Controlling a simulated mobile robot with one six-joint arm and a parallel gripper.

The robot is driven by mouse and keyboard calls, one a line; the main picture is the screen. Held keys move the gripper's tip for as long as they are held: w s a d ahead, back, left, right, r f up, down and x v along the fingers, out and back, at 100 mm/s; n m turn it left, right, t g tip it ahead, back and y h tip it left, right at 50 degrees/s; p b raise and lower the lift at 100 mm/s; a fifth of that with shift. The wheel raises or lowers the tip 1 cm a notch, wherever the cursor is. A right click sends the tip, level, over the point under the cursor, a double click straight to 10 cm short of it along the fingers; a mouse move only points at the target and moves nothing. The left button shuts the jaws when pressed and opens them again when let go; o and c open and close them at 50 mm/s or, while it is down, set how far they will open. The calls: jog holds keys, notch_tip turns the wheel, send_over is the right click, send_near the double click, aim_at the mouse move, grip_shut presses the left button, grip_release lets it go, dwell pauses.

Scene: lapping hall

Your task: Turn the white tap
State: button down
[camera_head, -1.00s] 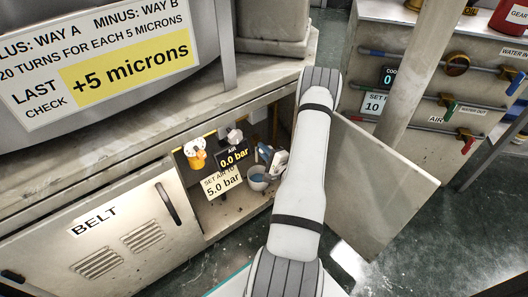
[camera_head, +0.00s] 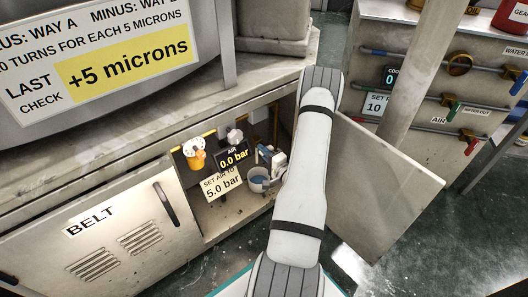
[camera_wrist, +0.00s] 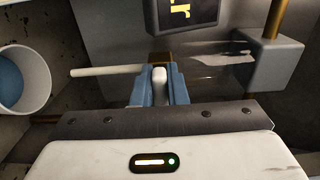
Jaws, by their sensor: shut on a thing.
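My gripper (camera_wrist: 158,88) has blue fingers closed on the white tap (camera_wrist: 159,74), whose rounded white end shows between them in the wrist view. A brass piece sits just behind the fingertips. A thin white rod (camera_wrist: 105,71) reaches left from behind the fingers; I cannot tell whether it belongs to the tap. In the head view my gripper (camera_head: 270,156) is inside the open cabinet, right of the air display (camera_head: 233,155), which reads 0.0 bar. The tap is hidden there by the gripper and arm.
An orange knob (camera_head: 194,158) and a pale knob (camera_head: 235,136) stand left of my gripper. A bucket (camera_head: 259,183) with blue inside is just below it. The open cabinet door (camera_head: 385,195) is right of my arm. A label says 5.0 bar.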

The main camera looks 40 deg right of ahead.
jog(key=c, duration=1.4)
grip_release()
jog(key=shift+c, duration=0.2)
jog(key=s+p, duration=0.2)
jog(key=s, duration=0.5)
jog(key=shift+s, duration=0.4)
